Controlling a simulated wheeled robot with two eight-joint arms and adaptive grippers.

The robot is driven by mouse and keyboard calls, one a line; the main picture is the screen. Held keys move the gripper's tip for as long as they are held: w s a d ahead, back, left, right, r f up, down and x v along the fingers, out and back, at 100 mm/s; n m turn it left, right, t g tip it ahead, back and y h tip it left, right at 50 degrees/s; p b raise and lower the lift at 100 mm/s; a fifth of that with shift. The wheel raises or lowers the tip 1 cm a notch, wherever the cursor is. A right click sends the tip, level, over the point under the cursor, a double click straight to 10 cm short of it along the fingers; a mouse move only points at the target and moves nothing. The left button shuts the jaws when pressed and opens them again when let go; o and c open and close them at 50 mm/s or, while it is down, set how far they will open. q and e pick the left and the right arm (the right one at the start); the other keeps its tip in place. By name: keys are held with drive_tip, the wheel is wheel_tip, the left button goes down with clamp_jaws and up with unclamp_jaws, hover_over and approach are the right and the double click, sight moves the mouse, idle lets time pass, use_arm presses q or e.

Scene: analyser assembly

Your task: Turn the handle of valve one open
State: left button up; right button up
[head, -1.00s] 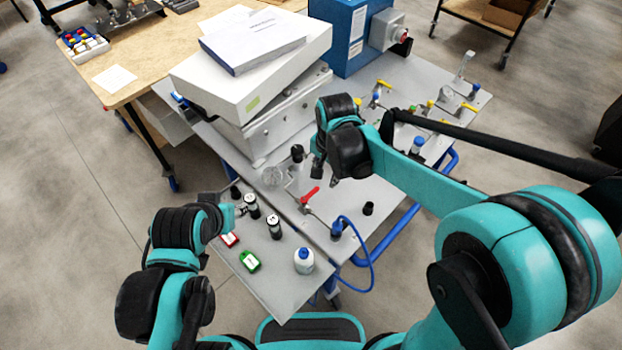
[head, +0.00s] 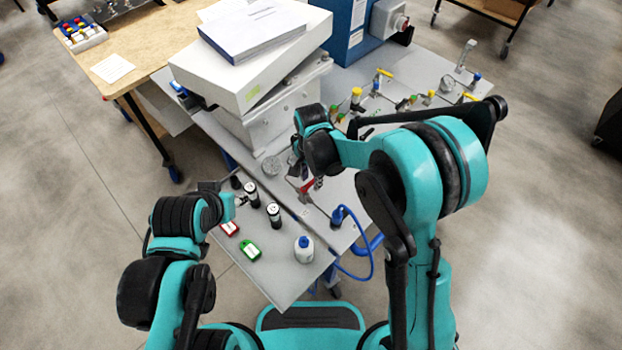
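A valve with a red lever handle (head: 306,187) stands on the grey bench top, near the middle of the head view. I see no label that marks it as valve one. My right gripper (head: 314,183) reaches down over the bench, with its fingertips right at the red handle and partly covering it. I cannot tell whether the fingers touch or enclose it. My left gripper (head: 240,200) is low at the left, beside two dark cylinders (head: 251,194) (head: 273,215); its fingers are too small to judge.
A blue hose (head: 371,258) loops off the right edge. A large white box (head: 247,75) stands behind. Yellow-handled valves (head: 384,73) are further back.

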sight(298, 189)
clamp_jaws()
drive_tip(key=shift+w+a+n, duration=0.1)
drive_tip(key=shift+n, duration=0.3)
drive_tip(key=n, duration=0.2)
drive_tip(key=shift+w+a+n+b, duration=0.2)
drive_tip(key=shift+a+n+b, duration=0.1)
drive_tip(key=shift+n, duration=0.1)
drive_tip(key=n, duration=0.2)
drive_tip(key=a+n, duration=0.1)
drive_tip(key=shift+w+n, duration=0.1)
drive_tip(key=shift+n, duration=0.3)
drive_tip(key=n, duration=0.2)
drive_tip(key=a+n, duration=0.1)
drive_tip(key=n, duration=0.2)
drive_tip(key=shift+a+b, duration=0.15)
drive_tip(key=shift+b, duration=0.25)
drive_tip(key=shift+s+a+n, duration=0.15)
drive_tip(key=shift+a+n, duration=0.05)
drive_tip(key=shift+n, duration=0.75)
drive_tip(key=shift+s+a+n, duration=0.1)
drive_tip(key=shift+a+n, duration=0.05)
drive_tip(key=shift+n, duration=0.75)
drive_tip(key=shift+s+a+n, duration=0.15)
drive_tip(key=shift+a+n, duration=0.05)
drive_tip(key=shift+n, duration=0.75)
